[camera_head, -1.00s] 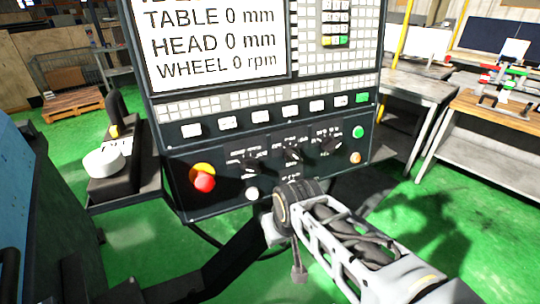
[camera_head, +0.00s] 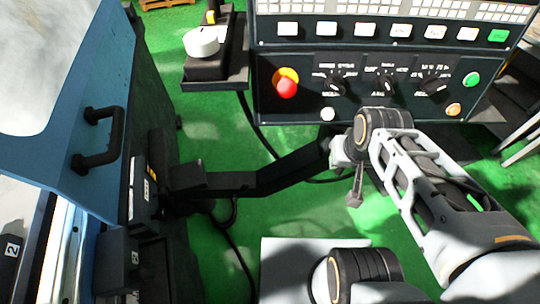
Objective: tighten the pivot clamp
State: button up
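I cannot pick out the pivot clamp for certain. A small lever-like piece (camera_head: 355,188) hangs below a light grey part beside the dark cap of my arm's joint. I cannot tell whether it belongs to my arm or to the black support arm (camera_head: 285,172) behind it. That support arm runs from the machine toward the control panel (camera_head: 375,85). My pale, cable-filled arm link comes in from the lower right and ends in front of the panel's lower edge. I can make out no gripper fingers.
The blue machine cover (camera_head: 90,85) with a black handle (camera_head: 104,140) fills the left. The panel carries a red emergency stop (camera_head: 287,87) and dark knobs. A white round part (camera_head: 201,42) sits on a dark shelf. Green floor (camera_head: 310,212) shows below the support arm.

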aim_at(244, 188)
jog(key=u, duration=1.2)
jog(key=k, duration=1.55)
jog(key=u, duration=0.65)
jog(key=i, duration=1.35)
jog(key=z, duration=0.8)
